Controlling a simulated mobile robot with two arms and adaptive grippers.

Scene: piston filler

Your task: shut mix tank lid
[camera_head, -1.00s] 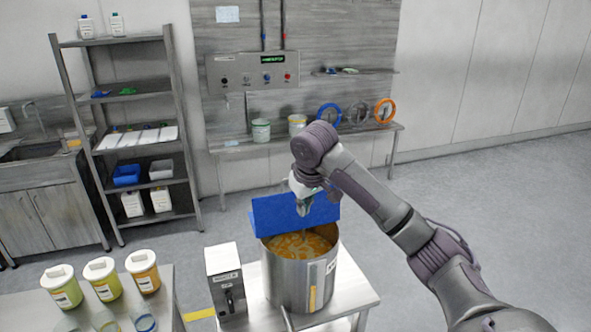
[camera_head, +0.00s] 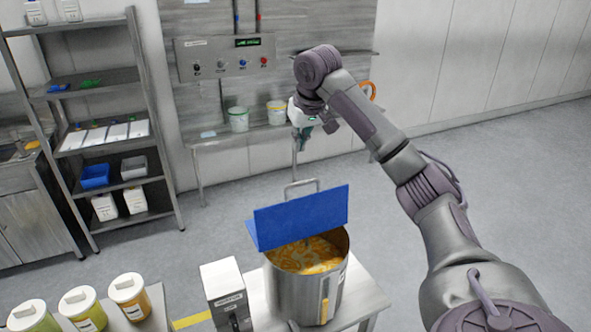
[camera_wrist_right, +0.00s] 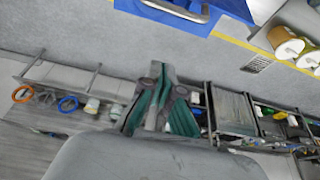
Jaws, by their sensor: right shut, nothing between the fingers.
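The mix tank (camera_head: 298,290) is a round steel pot on a small steel table, with orange-yellow contents showing inside. Its blue lid (camera_head: 297,217) stands open, tilted up at the far side of the rim, with a metal handle (camera_head: 301,186) behind its top edge. My right gripper (camera_head: 301,148) is above and beyond the lid, in the air, shut and empty, and apart from the handle. In the right wrist view the gripper (camera_wrist_right: 158,75) shows its closed fingers, and part of the blue lid (camera_wrist_right: 170,12) is at the top edge. My left gripper is not seen.
A grey control box (camera_head: 225,290) stands left of the tank on the table (camera_head: 365,296). Several lidded jars (camera_head: 83,308) stand on a bench at lower left. A shelf rack (camera_head: 100,140) and a wall bench stand behind. Open floor lies between.

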